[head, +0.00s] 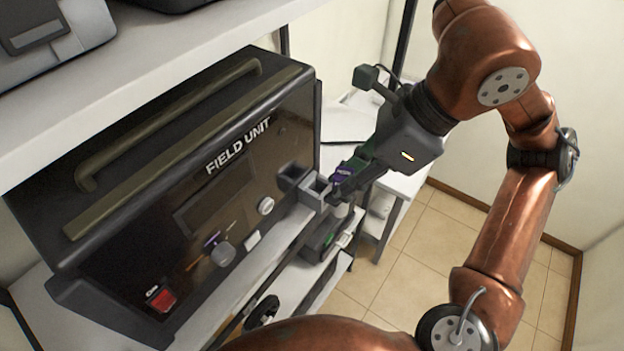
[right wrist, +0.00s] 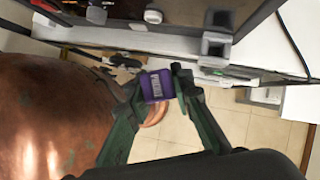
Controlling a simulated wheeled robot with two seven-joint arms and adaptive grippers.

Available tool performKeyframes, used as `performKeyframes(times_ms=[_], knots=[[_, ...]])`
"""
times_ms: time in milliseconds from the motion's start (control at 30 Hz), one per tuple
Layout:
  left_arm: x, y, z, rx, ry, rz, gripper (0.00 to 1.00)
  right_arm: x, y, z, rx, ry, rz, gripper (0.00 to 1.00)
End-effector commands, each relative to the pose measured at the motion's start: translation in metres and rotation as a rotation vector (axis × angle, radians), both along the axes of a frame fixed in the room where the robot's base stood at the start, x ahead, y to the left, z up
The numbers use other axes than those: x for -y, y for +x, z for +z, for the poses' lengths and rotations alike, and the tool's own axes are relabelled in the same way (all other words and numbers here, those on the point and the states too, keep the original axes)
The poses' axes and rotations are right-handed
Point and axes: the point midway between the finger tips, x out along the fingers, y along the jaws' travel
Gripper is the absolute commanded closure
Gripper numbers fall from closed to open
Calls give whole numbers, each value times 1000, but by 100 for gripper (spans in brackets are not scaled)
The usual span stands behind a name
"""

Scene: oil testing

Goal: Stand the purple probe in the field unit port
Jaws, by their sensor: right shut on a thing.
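The purple probe (right wrist: 156,86) is held between the fingers of my right gripper (right wrist: 157,88), which is shut on it. In the head view the probe (head: 342,171) shows only in part at the tip of my right gripper (head: 340,184). The field unit (head: 190,180) is a large dark box on the shelf at left. Its grey square port (head: 314,189) sticks out at the right end of its front. In the head view the gripper is just right of the port. In the right wrist view the port (right wrist: 216,45) is up and right of the probe. My left gripper is not seen.
The field unit stands on a white shelf (head: 268,282) with an upper shelf (head: 150,55) above it. Lower white shelves with small gear (head: 322,240) lie below the port. Open tiled floor (head: 400,265) is at right.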

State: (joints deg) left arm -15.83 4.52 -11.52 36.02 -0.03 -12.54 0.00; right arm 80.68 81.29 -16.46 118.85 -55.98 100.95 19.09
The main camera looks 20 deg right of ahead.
Motion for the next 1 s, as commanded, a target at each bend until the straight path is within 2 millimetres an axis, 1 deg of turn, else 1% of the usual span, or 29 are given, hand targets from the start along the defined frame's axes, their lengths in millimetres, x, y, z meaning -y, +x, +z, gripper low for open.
performKeyframes(times_ms=[67, 133, 300, 400, 467, 500, 600, 700, 800, 933, 1000], knots=[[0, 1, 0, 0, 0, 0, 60, 2, 6, -3, -3, 1, -6, 100], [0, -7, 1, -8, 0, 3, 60, 6, 18, -10, -5, 1, -11, 100], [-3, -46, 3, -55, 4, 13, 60, 14, 57, -27, -9, 2, -18, 100], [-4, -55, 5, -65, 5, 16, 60, 18, 80, -37, -7, 2, -20, 100], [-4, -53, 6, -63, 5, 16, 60, 21, 92, -46, -8, 1, -22, 100], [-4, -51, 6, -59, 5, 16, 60, 22, 97, -55, -8, 1, -20, 100], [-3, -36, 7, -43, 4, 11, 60, 23, 111, -72, -7, 1, -18, 100], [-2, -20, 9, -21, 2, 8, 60, 24, 121, -84, -5, 0, -16, 100], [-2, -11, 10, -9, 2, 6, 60, 24, 127, -90, -2, 0, -16, 100], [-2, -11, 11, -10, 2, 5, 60, 25, 134, -99, -3, 0, -15, 100], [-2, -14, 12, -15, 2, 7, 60, 26, 136, -109, -5, -1, -14, 100]])
